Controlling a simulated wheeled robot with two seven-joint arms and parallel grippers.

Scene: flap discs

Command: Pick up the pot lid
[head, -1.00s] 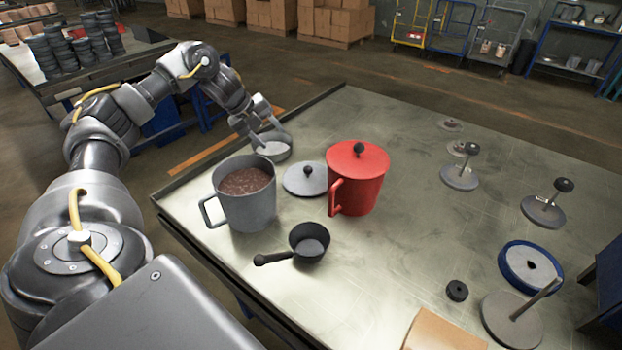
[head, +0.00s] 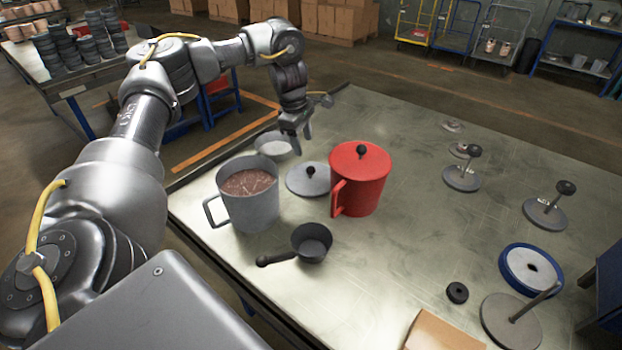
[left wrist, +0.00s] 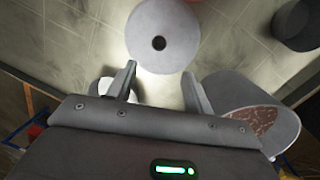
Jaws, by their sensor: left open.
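The pot lid (head: 301,184) is a grey disc with a black knob, lying flat on the metal table between the grey pot and the red pot. In the left wrist view the lid (left wrist: 172,22) lies ahead of the fingertips, its knob near the picture's middle line. My left gripper (head: 297,140) points down above and just behind the lid, open and empty; its two fingers (left wrist: 160,82) are spread apart in the left wrist view. The grey pot (head: 249,208) is uncovered, with brown contents. My right gripper is not in view.
A red pot (head: 357,192) with its own lid stands close right of the lid. A small grey bowl (head: 270,146) is behind, a dark saucepan (head: 312,243) in front. Stemmed discs (head: 462,180) and a blue-rimmed disc (head: 530,270) are at right.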

